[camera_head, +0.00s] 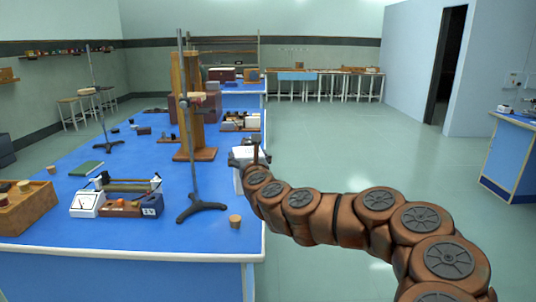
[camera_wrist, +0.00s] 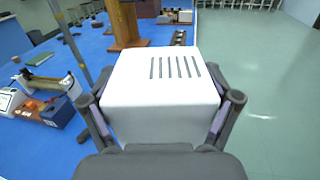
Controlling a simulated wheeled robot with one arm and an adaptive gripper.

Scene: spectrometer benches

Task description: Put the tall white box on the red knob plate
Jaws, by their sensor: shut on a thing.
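The tall white box (camera_wrist: 160,118) with dark slots in its top fills the middle of the wrist view. My gripper (camera_wrist: 160,100) is shut on it, with a finger on its left and right sides. In the head view a small part of the white box (camera_head: 238,181) shows beside my gripper (camera_head: 249,157), at the blue bench's right edge. I cannot surely make out the red knob plate. A low unit with small reddish parts (camera_head: 122,205) lies on the bench to the left, but I cannot tell whether it is that plate.
The blue bench (camera_head: 165,238) holds a metal stand (camera_head: 194,206), a wooden frame (camera_head: 193,150), a cork-coloured cylinder (camera_head: 235,221), a white meter box (camera_head: 87,204), a green book (camera_head: 86,168) and a wooden tray (camera_head: 28,212). The floor (camera_head: 335,150) to the right is open.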

